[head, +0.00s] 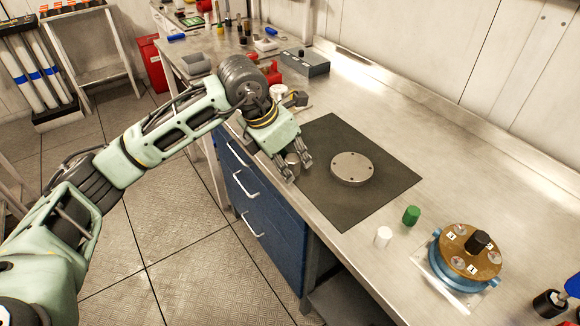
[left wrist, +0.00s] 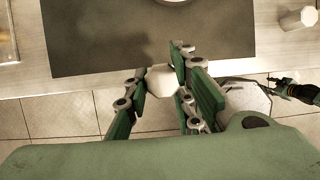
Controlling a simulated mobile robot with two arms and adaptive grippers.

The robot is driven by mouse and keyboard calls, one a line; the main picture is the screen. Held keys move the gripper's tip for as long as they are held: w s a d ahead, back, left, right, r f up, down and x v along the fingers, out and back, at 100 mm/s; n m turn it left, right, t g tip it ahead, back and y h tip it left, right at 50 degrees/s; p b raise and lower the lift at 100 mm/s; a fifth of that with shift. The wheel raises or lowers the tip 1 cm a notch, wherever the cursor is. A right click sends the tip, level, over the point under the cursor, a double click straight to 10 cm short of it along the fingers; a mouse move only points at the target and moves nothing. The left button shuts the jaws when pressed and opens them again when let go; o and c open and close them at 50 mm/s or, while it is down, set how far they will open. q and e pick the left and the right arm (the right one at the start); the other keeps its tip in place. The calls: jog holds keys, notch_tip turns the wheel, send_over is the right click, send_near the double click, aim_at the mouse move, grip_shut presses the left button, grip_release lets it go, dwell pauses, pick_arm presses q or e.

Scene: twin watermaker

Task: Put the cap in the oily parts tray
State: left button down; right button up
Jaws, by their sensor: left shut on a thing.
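My left gripper (head: 298,170) is over the front edge of the worktop, beside the dark mat. It is shut on a pale grey, round part, which I take for the cap (head: 291,160). In the left wrist view the cap (left wrist: 162,79) sits between the fingers (left wrist: 152,84), in front of the mat's edge. A grey open tray (head: 195,64) stands at the far left of the worktop; I cannot tell if it is the oily parts tray. What looks like my right gripper (left wrist: 293,88) shows small at the right of the left wrist view.
A flat metal disc (head: 352,169) lies on the dark mat (head: 345,212). A white cylinder (head: 383,237), a green cylinder (head: 411,215) and a blue and bronze housing (head: 467,254) stand to the right. A grey box (head: 305,63) and a red item (head: 271,73) stand behind my gripper.

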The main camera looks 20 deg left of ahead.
aim_at(295, 181)
pick_arm(q)
jog(key=shift+w+a+f, duration=0.2)
jog(key=shift+w+f, duration=0.2)
jog(key=shift+w, duration=0.15)
jog(key=shift+w+a+f, duration=0.15)
jog(key=shift+w+f, duration=0.2)
jog(key=shift+w, duration=0.2)
notch_tip(295, 181, down, 4)
jog(key=shift+r+p, duration=0.15)
jog(key=shift+p, duration=0.7)
jog(key=shift+f+b, duration=0.4)
jog(key=shift+b, duration=0.05)
jog(key=shift+s+f, duration=0.1)
jog(key=shift+f, duration=0.1)
